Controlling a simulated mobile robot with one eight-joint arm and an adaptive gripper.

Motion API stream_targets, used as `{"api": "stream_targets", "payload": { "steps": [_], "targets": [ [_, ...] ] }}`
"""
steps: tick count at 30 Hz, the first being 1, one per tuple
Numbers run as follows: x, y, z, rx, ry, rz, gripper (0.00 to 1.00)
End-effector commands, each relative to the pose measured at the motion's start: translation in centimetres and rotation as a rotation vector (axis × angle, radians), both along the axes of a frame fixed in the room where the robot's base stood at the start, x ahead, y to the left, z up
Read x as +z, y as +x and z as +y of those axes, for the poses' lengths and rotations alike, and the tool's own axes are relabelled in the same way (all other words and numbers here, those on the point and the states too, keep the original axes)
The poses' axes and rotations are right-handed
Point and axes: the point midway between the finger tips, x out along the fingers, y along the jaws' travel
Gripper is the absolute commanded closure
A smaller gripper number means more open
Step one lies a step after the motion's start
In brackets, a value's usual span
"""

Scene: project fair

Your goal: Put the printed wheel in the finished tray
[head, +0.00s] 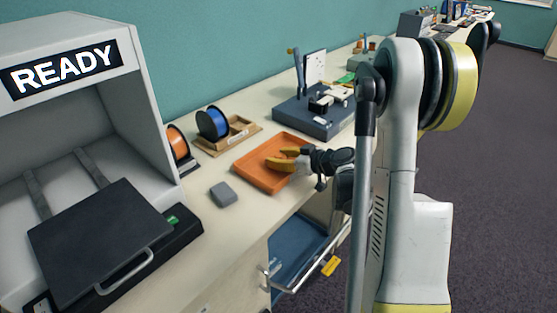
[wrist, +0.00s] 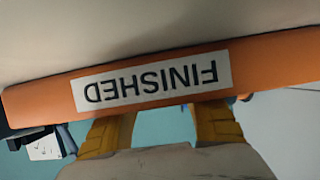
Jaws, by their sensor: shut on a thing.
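The finished tray (head: 247,180) is a shallow orange tray on the bench. Its wall (wrist: 270,68) fills the wrist view, with an upside-down FINISHED label. My gripper (head: 280,158) reaches over the tray's right side with its yellow fingers low inside the tray outline. In the wrist view, my gripper (wrist: 160,122) has its fingers apart, and their tips are hidden behind the tray wall. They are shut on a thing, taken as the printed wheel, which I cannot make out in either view.
The READY printer (head: 75,155) stands at left with a bare dark plate (head: 95,240). A small grey block (head: 223,194) lies between printer and tray. Blue (head: 212,123) and orange (head: 177,143) spools stand behind. An open blue drawer (head: 300,250) juts out below.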

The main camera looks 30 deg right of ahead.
Motion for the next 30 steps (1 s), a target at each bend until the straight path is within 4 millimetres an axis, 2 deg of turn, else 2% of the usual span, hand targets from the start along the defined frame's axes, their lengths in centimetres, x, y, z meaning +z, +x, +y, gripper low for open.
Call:
{"api": "stream_targets", "payload": {
  "steps": [5, 6, 8, 20, 23, 30],
  "targets": [
    [-0.3, 0.0, 0.0, 0.000, 0.000, 0.000, 0.73],
    [-0.3, 0.0, 0.0, 0.000, 0.000, 0.000, 0.54],
    [-0.2, 0.0, 0.0, 0.000, 0.000, 0.000, 0.35],
    [0.4, -0.1, -0.1, 0.000, 0.000, 0.000, 0.35],
    [1.0, -1.5, -0.6, -0.003, 0.001, 0.000, 0.35],
    [3.2, -6.3, -2.4, -0.004, 0.000, 0.000, 0.35]
  ]
}}
